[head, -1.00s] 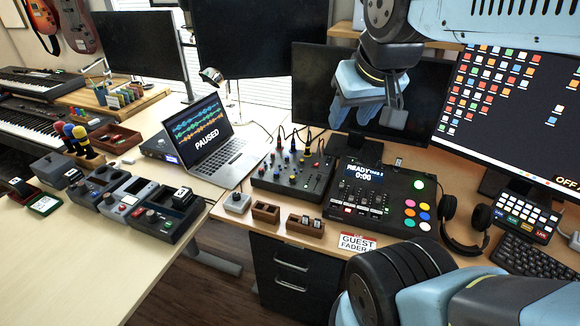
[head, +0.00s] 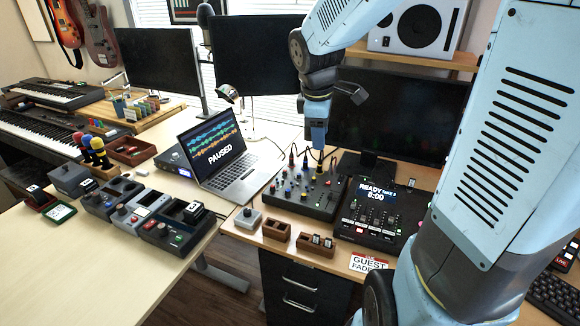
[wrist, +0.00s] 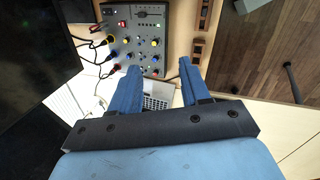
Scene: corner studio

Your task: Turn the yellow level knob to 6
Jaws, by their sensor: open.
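The dark audio mixer (head: 303,194) stands on the desk right of the laptop, with several small coloured knobs on its top. It also shows in the wrist view (wrist: 135,18), beyond my fingers, with cables plugged in at its left side. Several yellow spots show among its knobs and plugs, but they are too small to tell which is the level knob, and no scale can be read. My gripper (head: 318,136) points down above the mixer's back part, apart from it. In the wrist view my gripper (wrist: 155,72) has its two blue fingers spread, with nothing between them.
A grey knob box (head: 248,218) and wooden holders (head: 276,230) line the front edge. A dark monitor (head: 397,120) rises behind.

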